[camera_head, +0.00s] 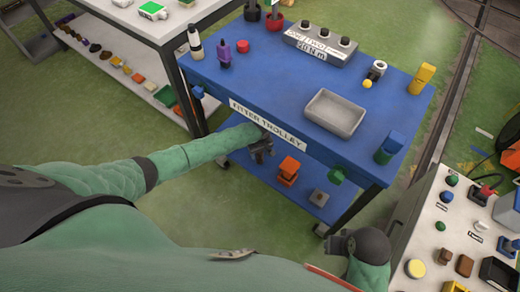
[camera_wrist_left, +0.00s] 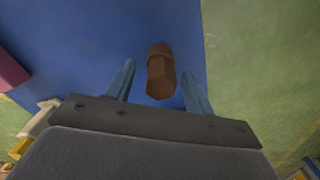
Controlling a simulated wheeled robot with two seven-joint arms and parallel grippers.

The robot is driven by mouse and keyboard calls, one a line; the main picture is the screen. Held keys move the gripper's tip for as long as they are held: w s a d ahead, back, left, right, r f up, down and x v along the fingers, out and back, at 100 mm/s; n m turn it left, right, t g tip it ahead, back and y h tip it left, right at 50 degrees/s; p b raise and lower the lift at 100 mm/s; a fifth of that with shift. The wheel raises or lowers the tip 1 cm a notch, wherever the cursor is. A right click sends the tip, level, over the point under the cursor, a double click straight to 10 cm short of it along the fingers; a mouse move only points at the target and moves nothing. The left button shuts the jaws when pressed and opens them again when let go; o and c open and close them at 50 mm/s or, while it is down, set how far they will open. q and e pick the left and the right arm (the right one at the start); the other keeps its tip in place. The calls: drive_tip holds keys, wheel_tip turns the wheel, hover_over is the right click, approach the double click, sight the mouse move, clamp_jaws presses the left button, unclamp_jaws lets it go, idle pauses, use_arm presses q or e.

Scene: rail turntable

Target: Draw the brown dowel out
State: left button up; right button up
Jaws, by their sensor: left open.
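The brown dowel (camera_wrist_left: 160,72) shows in the left wrist view as a short, thick brown piece against a blue surface. It lies between the two fingers of my left gripper (camera_head: 263,152), with a visible gap to each finger. The gripper is open and empty. In the head view it is low at the front of the blue trolley (camera_head: 270,85), below the "FITTER TROLLEY" label, and the dowel cannot be made out there. What the dowel sits in is not clear. A dark end piece (camera_head: 338,245) of my right arm shows at the lower right; its fingers cannot be made out.
An orange block (camera_head: 289,168) and a grey block (camera_head: 319,197) stand on the trolley's lower shelf, right of my left gripper. A grey tray (camera_head: 334,113) sits on top. A white panel (camera_head: 430,235) with several knobs is at right. Green floor lies left.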

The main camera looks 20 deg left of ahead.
use_arm(q)
drive_tip(key=shift+f, duration=0.4)
drive_tip(key=shift+c, duration=0.2)
clamp_jaws()
drive_tip(key=shift+r+p, duration=0.3)
drive_tip(key=shift+p, duration=0.05)
drive_tip(key=shift+r+p, duration=0.35)
drive_tip(key=shift+p, duration=0.2)
idle(0.6)
